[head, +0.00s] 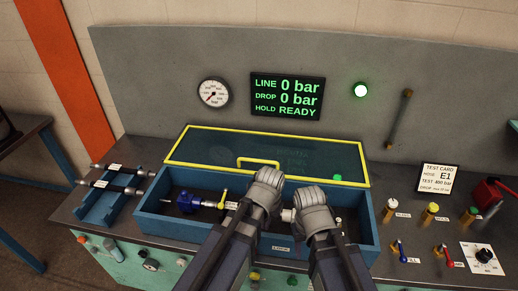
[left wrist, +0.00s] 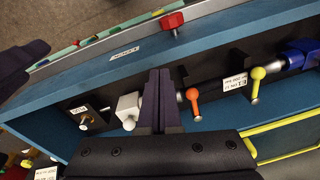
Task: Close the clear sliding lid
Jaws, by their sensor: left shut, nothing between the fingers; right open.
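The clear sliding lid (head: 210,147) has a yellow frame and lies at the back of the blue box (head: 146,201). The front part of the box is open. The lid's yellow handle (head: 258,160) stands at its front edge, left of the middle. My left gripper (head: 268,178) is shut and empty, over the box just right of the handle and apart from it. In the left wrist view its fingers (left wrist: 158,98) are together above the box, and the yellow frame (left wrist: 290,126) is at lower right. My right gripper (head: 308,195) is open over the box's right half; its fingertips are partly hidden.
In the box are a blue fitting (head: 188,203), a yellow lever (head: 223,198), an orange lever (left wrist: 194,103) and a white block (left wrist: 128,107). A hose rack (head: 98,208) stands left. Knobs and a test card (head: 439,179) stand right. The display (head: 287,97) reads READY.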

